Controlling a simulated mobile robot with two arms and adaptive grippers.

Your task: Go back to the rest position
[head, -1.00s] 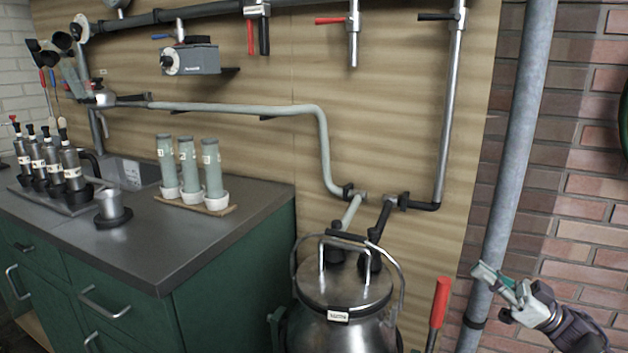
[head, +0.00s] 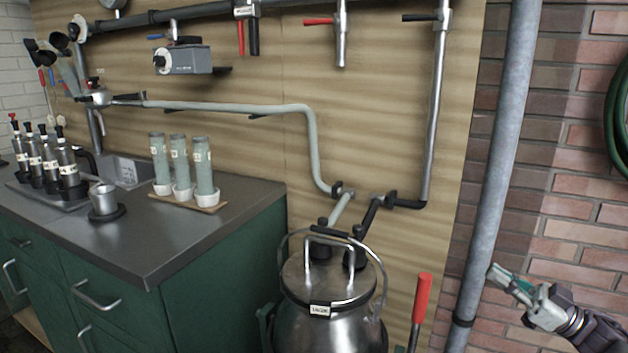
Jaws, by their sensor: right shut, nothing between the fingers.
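My right gripper (head: 503,277) is at the lower right of the head view, in front of the brick wall and just right of the grey vertical pipe. It points left, and its fingers are together with nothing between them. I cannot tell whether it touches the pipe. My left gripper is not in view.
A steel milk can (head: 330,285) with a lid handle stands at the lower middle, a red-handled tool (head: 422,298) beside it. The vertical pipe (head: 497,170) runs close to my right gripper. A green cabinet with a dark counter (head: 150,245) fills the left, holding bottles and cups.

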